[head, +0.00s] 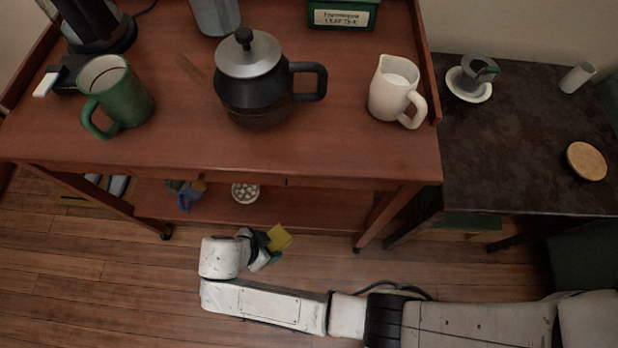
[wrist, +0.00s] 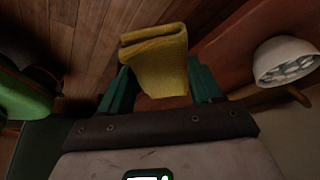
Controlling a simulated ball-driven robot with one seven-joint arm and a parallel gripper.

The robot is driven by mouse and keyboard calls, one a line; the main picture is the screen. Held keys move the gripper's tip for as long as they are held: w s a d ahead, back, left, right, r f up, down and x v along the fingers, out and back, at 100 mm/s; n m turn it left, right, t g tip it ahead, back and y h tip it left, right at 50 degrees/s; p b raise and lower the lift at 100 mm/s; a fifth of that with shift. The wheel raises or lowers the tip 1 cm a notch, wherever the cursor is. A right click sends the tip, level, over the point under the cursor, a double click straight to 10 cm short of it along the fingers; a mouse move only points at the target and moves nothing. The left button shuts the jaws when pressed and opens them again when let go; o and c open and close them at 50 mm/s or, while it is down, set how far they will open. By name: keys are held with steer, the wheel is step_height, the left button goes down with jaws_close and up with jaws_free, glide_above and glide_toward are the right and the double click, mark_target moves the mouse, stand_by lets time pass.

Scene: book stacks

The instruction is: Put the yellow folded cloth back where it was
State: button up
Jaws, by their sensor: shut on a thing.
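The yellow folded cloth (wrist: 158,65) is held between the two green fingers of my gripper (wrist: 157,88) in the wrist view. In the head view the cloth (head: 279,237) sticks out from my gripper (head: 266,248), in front of the wooden cart's (head: 250,160) lower shelf (head: 310,205). The cloth looks clear of the shelf in the head view. Most of the gripper's fingers are hidden there by the wrist.
The lower shelf holds a white bowl of round things (head: 245,192) and a blue mug (head: 185,195). On the cart top stand a green mug (head: 125,95), a dark pot (head: 255,85) and a white pitcher (head: 390,90). A dark table (head: 520,130) stands at right.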

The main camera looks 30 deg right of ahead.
mark_target(279, 234)
steer(key=w+d, duration=0.1)
steer(key=d, duration=0.4)
steer(key=w+d+b, duration=0.1)
steer(key=d, duration=0.5)
steer(key=w+d, duration=0.1)
steer(key=d, duration=0.5)
steer(key=shift+a+b+x, duration=0.15)
steer(key=shift+b+x, duration=0.45)
steer(key=shift+x, duration=0.3)
steer(key=shift+a+b+x, duration=0.2)
steer(key=shift+b+x, duration=0.35)
steer(key=shift+x, duration=0.3)
steer(key=shift+f, duration=0.2)
steer(key=shift+f, duration=0.1)
steer(key=o, duration=1)
steer(key=shift+r, duration=0.25)
steer(key=p+v, duration=0.2)
steer(key=v, duration=0.3)
steer(key=shift+a+r+p, duration=0.25)
steer(key=shift+p, duration=0.15)
steer(key=a, duration=0.3)
steer(key=s+a, duration=0.1)
steer(key=a, duration=0.3)
steer(key=s+a, duration=0.1)
steer(key=a, duration=0.3)
steer(key=shift+a+f, duration=0.15)
steer(key=shift+f, duration=0.2)
